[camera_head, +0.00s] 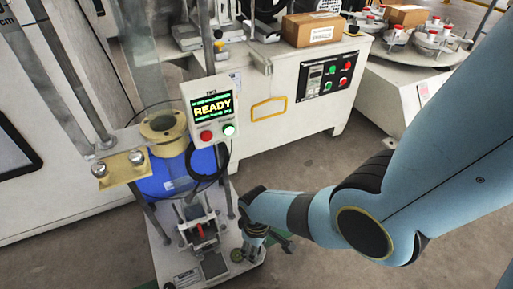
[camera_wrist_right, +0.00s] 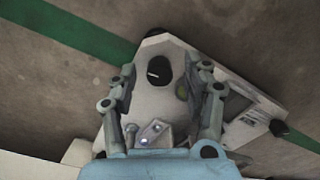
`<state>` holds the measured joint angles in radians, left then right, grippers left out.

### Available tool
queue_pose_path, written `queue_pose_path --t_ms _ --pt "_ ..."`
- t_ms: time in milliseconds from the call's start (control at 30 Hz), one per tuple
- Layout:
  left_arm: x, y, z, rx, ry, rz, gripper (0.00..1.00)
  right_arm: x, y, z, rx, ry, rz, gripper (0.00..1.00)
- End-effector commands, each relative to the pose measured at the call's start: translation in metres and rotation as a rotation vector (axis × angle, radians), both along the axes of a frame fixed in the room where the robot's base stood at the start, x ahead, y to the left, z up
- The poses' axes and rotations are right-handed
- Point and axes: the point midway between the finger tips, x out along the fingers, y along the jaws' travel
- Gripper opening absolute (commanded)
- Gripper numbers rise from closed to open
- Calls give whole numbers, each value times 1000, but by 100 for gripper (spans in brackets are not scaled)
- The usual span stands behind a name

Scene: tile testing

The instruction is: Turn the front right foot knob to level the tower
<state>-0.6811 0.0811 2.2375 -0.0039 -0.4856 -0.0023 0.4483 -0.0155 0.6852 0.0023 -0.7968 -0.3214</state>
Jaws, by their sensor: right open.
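The tower's base plate (camera_head: 217,278) is pale and stands on the floor at the bottom of the head view. In the right wrist view, a black foot knob (camera_wrist_right: 158,70) with a white mark sits at a corner of the plate (camera_wrist_right: 152,98). My right gripper (camera_wrist_right: 160,72) is open, with one finger on each side of this knob in the picture; I cannot tell whether they touch it. In the head view my right gripper (camera_head: 252,249) points down at the plate's right corner and hides the knob. My left gripper is not in view.
Another black knob (camera_wrist_right: 278,127) is at a further corner. A control box reading READY (camera_head: 212,112) stands above.

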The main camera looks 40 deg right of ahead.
Motion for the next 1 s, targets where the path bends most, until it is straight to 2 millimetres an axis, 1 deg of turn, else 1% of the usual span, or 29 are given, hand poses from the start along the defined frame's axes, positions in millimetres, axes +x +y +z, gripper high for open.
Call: queue_pose_path --t_ms 133,267,367,600,733,900,1000 --pt "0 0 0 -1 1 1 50 0 0 5 0 0 0 49" --pt "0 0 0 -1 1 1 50 0 -1 18 0 -2 0 49" --pt "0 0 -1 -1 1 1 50 0 -1 32 0 -2 0 49" --pt "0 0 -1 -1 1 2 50 1 -1 75 0 -3 0 49" --pt "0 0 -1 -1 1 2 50 1 -1 96 1 -2 0 49" --pt "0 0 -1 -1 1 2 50 1 -2 114 0 -1 0 49" --pt "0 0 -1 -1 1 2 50 1 -2 119 0 0 0 49"
